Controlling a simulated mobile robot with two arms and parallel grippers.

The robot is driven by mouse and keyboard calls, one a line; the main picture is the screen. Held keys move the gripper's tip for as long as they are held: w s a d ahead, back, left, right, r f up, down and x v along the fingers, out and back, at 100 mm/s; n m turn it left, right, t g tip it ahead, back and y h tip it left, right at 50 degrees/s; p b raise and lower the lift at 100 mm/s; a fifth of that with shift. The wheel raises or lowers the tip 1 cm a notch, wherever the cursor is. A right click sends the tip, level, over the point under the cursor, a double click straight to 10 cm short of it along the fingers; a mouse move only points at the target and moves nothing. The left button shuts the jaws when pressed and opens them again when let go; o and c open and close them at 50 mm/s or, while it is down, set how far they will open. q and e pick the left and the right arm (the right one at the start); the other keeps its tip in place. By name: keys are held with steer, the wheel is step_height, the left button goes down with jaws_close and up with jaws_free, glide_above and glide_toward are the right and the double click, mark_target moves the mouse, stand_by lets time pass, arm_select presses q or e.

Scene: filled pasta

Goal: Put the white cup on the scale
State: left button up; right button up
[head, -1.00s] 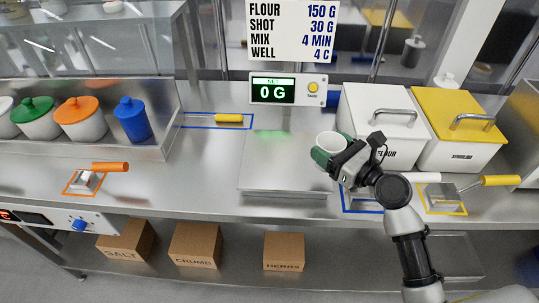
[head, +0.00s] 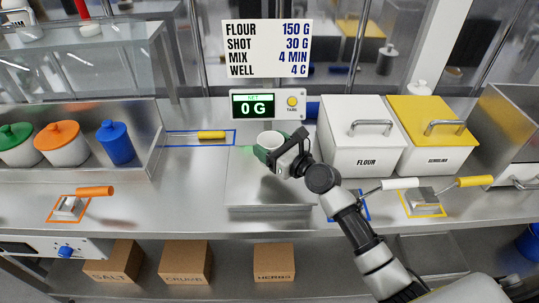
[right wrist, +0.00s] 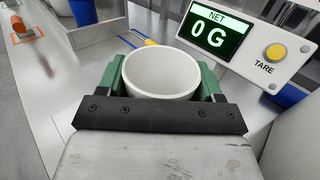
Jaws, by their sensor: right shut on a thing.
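The white cup (head: 269,139) is held upright between the green fingers of my right gripper (head: 271,154). In the right wrist view the cup (right wrist: 162,74) sits between the two green pads, with its open rim up and nothing visible inside. The scale's steel plate (head: 245,185) lies below and in front of it. The cup is over the back part of the plate; I cannot tell whether it touches. The scale display (head: 267,105) reads 0 G, and also in the right wrist view (right wrist: 217,32). My left gripper is not in view.
A white FLOUR bin (head: 366,155) and a yellow-lidded bin (head: 433,153) stand right of the scale. Scoops lie in front of them. A yellow-handled tool (head: 211,135) lies in a blue outline behind left.

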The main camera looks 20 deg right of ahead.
steer(key=shift+a+f+b, duration=0.1)
steer(key=shift+f+b, duration=0.9)
steer(key=shift+f, duration=1.15)
steer(key=shift+f, duration=0.15)
steer(key=o, duration=0.9)
